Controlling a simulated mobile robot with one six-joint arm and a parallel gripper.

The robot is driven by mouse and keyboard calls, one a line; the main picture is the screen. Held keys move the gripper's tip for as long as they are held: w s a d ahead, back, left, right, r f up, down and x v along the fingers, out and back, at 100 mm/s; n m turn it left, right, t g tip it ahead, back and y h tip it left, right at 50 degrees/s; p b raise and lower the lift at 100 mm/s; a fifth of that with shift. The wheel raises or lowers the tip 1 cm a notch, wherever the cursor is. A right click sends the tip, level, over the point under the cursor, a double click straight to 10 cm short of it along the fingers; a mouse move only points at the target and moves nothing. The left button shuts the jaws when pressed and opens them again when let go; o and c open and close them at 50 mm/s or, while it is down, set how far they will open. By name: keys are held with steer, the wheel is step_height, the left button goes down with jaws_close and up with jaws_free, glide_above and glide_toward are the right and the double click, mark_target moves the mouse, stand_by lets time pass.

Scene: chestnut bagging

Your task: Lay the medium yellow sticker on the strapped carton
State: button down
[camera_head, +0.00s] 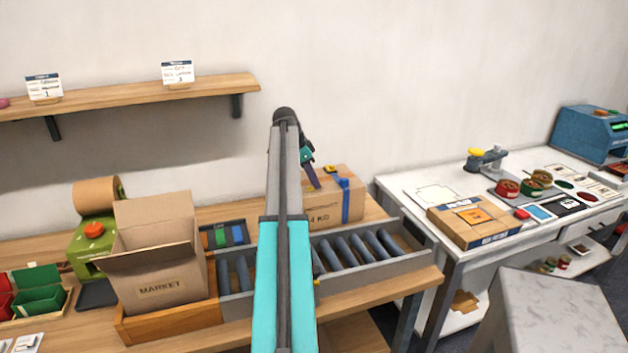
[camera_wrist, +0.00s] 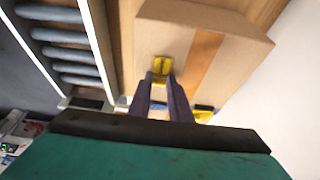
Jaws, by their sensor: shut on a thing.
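The strapped carton (camera_head: 347,207) is a brown box with a blue strap (camera_head: 346,190), standing at the right end of the wooden bench by the wall. In the wrist view the carton (camera_wrist: 235,65) fills the upper middle, with an orange-brown tape strip. My gripper (camera_head: 316,187) is over the carton's left side. In the wrist view its dark fingers (camera_wrist: 160,80) are shut on a small yellow sticker (camera_wrist: 162,66), against the carton face. I cannot tell whether the sticker touches it. Another yellow patch (camera_wrist: 203,114) lies near the carton edge; its nature is unclear.
A grey roller conveyor (camera_head: 360,247) runs in front of the carton. An open MARKET box (camera_head: 160,262) stands to the left, with a green tape dispenser (camera_head: 88,247) beside it. A white table (camera_head: 400,187) at right carries a flat carton (camera_head: 470,222) and several small items.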

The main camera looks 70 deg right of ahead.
steer(key=c, duration=1.5)
jaws_free()
steer(key=shift+c, duration=0.2)
steer(key=shift+r, duration=0.1)
step_height(320, 180, up, 7)
steer(key=p, duration=0.3)
steer(key=shift+p, duration=0.3)
